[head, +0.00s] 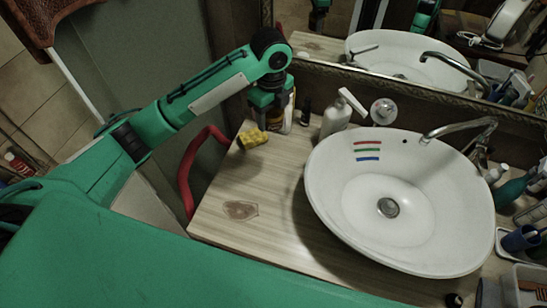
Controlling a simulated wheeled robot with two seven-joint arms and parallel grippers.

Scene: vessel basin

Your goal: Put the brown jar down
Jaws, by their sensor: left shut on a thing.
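My left gripper (270,106) points down over the back left corner of the wooden counter (270,205). It is shut on the brown jar (275,122), which shows only in part below and between the fingers. The gripper and arm hide most of the jar. I cannot tell whether the jar's bottom touches the counter. My right gripper is not in view.
A yellow sponge-like thing (252,139) lies close in front of the jar. A white basin (330,205) fills the counter's right. The front left counter is clear.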

